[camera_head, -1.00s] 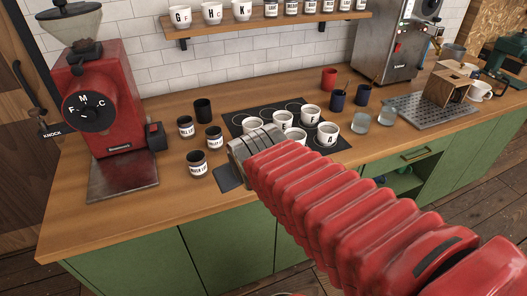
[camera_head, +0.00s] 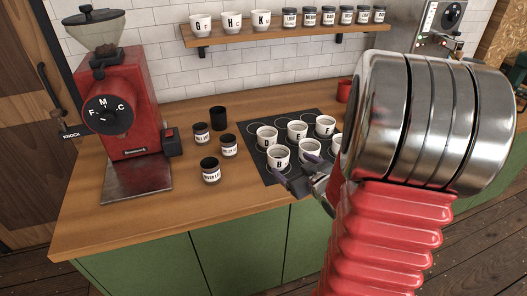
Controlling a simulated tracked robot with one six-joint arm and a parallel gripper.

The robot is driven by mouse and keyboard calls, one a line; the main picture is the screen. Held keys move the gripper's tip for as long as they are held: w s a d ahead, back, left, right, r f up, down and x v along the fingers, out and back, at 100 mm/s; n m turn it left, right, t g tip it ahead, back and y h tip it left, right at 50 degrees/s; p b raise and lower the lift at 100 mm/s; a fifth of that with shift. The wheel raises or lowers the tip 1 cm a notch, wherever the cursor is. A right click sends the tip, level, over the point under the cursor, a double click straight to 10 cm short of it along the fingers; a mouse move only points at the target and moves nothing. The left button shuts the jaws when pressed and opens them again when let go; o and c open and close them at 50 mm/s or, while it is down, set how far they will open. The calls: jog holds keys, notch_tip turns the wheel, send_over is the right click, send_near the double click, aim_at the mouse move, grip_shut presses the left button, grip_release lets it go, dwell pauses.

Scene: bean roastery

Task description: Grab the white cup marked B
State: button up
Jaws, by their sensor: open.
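The white cup marked B (camera_head: 279,159) stands upright at the front left of a group of white cups on a dark mat (camera_head: 253,158). My gripper (camera_head: 297,171) is open, with its fingers apart at the front right of cup B. One finger is near the cup's lower front, the other near its right side. I cannot tell whether either touches it. Cup D (camera_head: 267,139) stands behind B, with cup E (camera_head: 297,131) and cup F (camera_head: 325,125) to the right. Another white cup (camera_head: 310,147) is right of B, its marking hidden.
Small dark labelled jars (camera_head: 210,170) and a black cup (camera_head: 219,118) stand left of the mat. A red grinder (camera_head: 115,105) is at far left. A wall shelf (camera_head: 260,36) holds cups and jars. My arm hides the counter's right side. The front left counter is clear.

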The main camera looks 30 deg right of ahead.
jog(key=shift+s+d+f+t+y, duration=0.2)
jog(key=shift+s+f+t+y, duration=0.25)
jog(key=shift+s+f, duration=0.2)
jog(key=shift+s+d+f+t+y, duration=0.2)
jog(key=shift+s+f+t+y, duration=0.15)
jog(key=shift+s+f+t, duration=0.25)
jog(key=shift+s+a+m+t, duration=0.1)
jog(key=shift+s+m+t, duration=0.3)
jog(key=shift+s+t, duration=0.25)
jog(key=shift+w, duration=0.1)
